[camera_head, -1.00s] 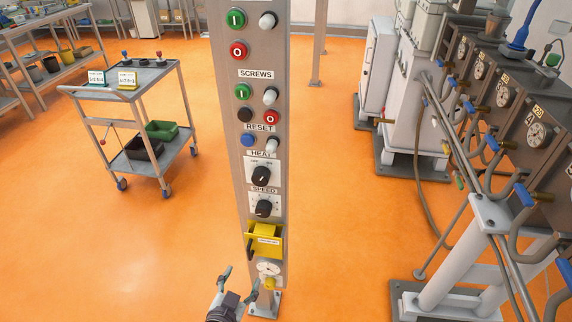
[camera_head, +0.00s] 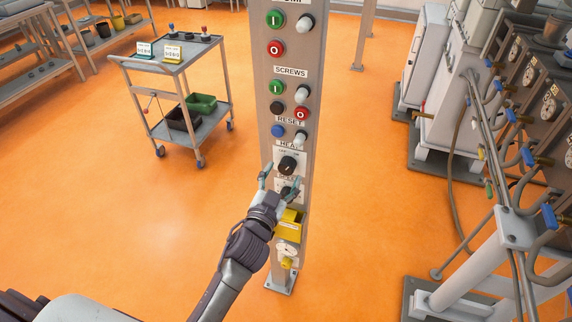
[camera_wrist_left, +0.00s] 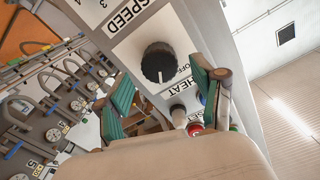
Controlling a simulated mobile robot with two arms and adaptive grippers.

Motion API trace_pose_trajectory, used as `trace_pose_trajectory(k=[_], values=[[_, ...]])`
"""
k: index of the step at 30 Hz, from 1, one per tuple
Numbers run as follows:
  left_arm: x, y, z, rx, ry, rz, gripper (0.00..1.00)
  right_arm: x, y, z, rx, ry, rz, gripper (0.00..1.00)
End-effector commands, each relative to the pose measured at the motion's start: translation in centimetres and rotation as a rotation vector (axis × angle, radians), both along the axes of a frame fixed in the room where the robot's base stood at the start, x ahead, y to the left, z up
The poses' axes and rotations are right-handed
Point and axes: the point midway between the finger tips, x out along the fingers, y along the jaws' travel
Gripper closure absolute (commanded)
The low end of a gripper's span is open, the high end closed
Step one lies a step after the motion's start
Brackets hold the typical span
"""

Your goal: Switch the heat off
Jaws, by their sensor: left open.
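The heat knob (camera_head: 288,165) is a black dial on a white plate on the grey control column, under the HEAT label. In the left wrist view the black knob (camera_wrist_left: 158,62) shows a white mark at its lower edge, with an OFF label beside it. I cannot tell exactly which setting it marks. My left gripper (camera_head: 280,180) is open in front of the column, just below the heat knob and over the speed knob, which it mostly hides. In the left wrist view the gripper's green-padded fingers (camera_wrist_left: 165,97) stand apart and empty, with the knob beyond them. My right gripper is not in view.
The column carries green, red, blue and black buttons above and a yellow box (camera_head: 288,226) below. Pipes and gauged machines (camera_head: 510,110) stand at the right. A trolley (camera_head: 175,75) stands at the left. Open orange floor lies between.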

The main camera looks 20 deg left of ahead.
Motion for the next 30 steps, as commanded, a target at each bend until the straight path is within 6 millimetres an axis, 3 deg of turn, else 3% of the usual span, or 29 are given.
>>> trace_pose_trajectory(k=[6, 17, 27, 30], values=[[2.4, -0.1, 0.0, 0.000, 0.000, 0.000, 0.32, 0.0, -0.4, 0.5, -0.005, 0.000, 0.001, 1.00], [2.9, -0.1, 0.0, -0.001, 0.000, 0.000, 0.32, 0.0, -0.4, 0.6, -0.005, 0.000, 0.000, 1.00], [2.9, -0.1, 0.0, 0.000, 0.000, 0.000, 0.89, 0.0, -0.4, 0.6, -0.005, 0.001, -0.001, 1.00], [2.8, -0.1, 0.0, -0.001, 0.000, 0.000, 0.92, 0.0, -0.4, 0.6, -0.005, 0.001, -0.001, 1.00]])
